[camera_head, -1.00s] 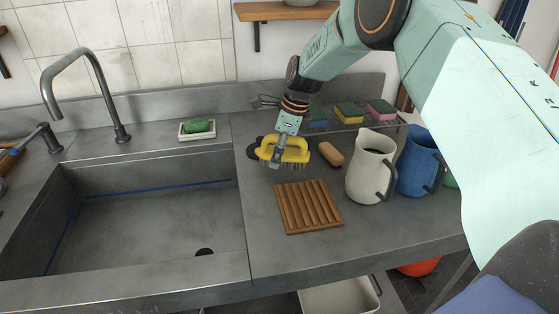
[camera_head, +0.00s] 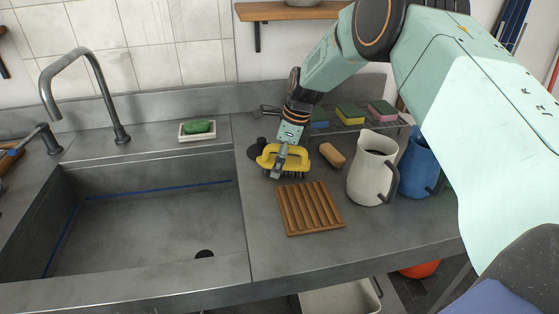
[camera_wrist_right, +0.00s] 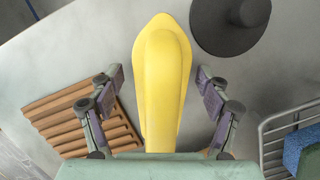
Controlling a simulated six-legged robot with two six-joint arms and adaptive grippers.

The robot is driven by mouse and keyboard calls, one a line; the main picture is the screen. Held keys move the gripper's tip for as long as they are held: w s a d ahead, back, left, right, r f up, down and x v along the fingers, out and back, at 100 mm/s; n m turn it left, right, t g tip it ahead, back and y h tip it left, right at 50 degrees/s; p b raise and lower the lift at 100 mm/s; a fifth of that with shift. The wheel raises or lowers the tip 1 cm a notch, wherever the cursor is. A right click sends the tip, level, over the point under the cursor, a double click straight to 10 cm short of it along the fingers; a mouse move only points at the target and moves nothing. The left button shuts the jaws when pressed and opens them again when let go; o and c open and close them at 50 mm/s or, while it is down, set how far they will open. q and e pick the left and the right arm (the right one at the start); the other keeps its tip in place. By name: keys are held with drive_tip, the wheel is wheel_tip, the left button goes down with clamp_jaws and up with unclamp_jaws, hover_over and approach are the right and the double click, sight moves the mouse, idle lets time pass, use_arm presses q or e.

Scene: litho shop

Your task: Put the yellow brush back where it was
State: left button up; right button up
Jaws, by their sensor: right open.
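The yellow brush (camera_head: 268,159) has dark bristles pointing down and sits on the grey counter, just behind the wooden slatted board. It appears to rest on the counter, though the contact is partly hidden. My right gripper (camera_head: 279,170) comes down over it from above. In the right wrist view, the yellow brush (camera_wrist_right: 163,80) lies lengthwise between the two fingers of my right gripper (camera_wrist_right: 162,88). The fingers are spread, with a visible gap on each side of the brush. My left gripper is in neither view.
A slatted wooden board (camera_head: 310,208) lies in front of the brush. A dark round plug (camera_head: 254,151) is close on its left, and a wooden-backed brush (camera_head: 332,155) on its right. A white jug (camera_head: 368,175), a blue jug (camera_head: 416,170) and a sponge rack (camera_head: 362,126) stand farther right.

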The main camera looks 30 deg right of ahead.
drive_tip(key=p+v, duration=0.1)
drive_tip(key=v, duration=0.9)
drive_tip(key=shift+r, duration=0.25)
drive_tip(key=shift+v, duration=0.8)
drive_tip(key=shift+f, duration=0.1)
drive_tip(key=shift+s, duration=0.1)
